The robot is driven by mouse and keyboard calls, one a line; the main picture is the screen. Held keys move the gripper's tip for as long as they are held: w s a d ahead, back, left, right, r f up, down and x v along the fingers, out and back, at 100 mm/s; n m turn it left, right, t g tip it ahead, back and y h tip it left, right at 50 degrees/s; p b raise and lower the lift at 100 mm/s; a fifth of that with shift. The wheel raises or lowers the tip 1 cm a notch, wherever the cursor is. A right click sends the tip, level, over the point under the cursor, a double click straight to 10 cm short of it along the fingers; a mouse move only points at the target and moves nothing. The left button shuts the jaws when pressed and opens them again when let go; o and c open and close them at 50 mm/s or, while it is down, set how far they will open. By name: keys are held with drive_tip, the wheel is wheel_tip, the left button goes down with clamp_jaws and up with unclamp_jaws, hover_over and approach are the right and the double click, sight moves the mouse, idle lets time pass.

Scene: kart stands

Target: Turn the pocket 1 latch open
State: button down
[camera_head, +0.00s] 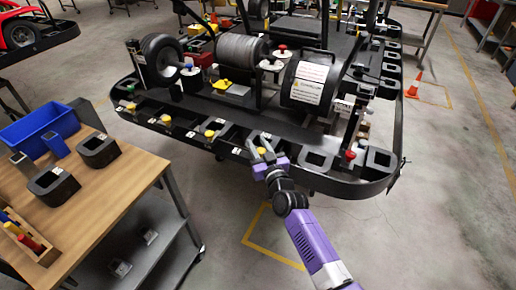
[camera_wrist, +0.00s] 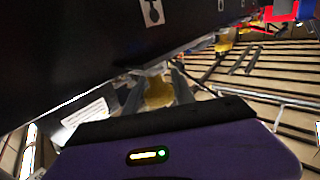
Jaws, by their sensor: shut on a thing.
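My gripper (camera_head: 265,148) is at the near rail of the black kart stand, its two fingers on either side of a yellow latch knob (camera_head: 262,151). In the wrist view the same yellow knob (camera_wrist: 159,92) sits between the grey fingertips (camera_wrist: 160,86), and the gripper is shut on it. The fingers and purple gripper body hide part of the knob. I cannot read a pocket number beside it or tell how far it is turned.
More yellow knobs (camera_head: 209,134) line the rail to the left, and a red knob (camera_head: 350,155) stands to the right. A wooden bench (camera_head: 110,200) with a blue bin (camera_head: 40,130) is at left. An orange cone (camera_head: 414,84) stands at right. The floor in front is mostly clear.

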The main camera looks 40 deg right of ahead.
drive_tip(key=shift+f+b, duration=0.25)
drive_tip(key=shift+b, duration=0.7)
drive_tip(key=n+y+b, duration=0.1)
drive_tip(key=b, duration=0.5)
drive_tip(key=shift+f+t+y, duration=0.15)
drive_tip(key=shift+t+y, duration=0.15)
drive_tip(key=n+y+b, duration=0.1)
drive_tip(key=b, duration=0.3)
drive_tip(key=y+b, duration=0.1)
drive_tip(key=b, duration=0.4)
drive_tip(key=shift+w+a+n+t+y, duration=0.1)
drive_tip(key=shift+a+n+t+y, duration=0.2)
drive_tip(key=shift+n+t, duration=0.1)
drive_tip(key=n+y+b, duration=0.1)
drive_tip(key=b, duration=0.1)
drive_tip(key=y+b, duration=0.1)
drive_tip(key=b, duration=0.2)
drive_tip(key=shift+a+r+n+y, duration=0.2)
drive_tip(key=shift+n+y, duration=0.2)
drive_tip(key=shift+a+y+b, duration=0.1)
drive_tip(key=shift+y+b, duration=0.3)
drive_tip(key=shift+b, duration=0.25)
drive_tip(key=n+y+b, duration=0.2)
drive_tip(key=b, duration=0.1)
drive_tip(key=shift+a+r+y, duration=0.1)
drive_tip(key=shift+a+y, duration=0.1)
drive_tip(key=shift+y, duration=0.2)
drive_tip(key=shift+a+r+n+y, duration=0.15)
drive_tip(key=shift+n+y, duration=0.25)
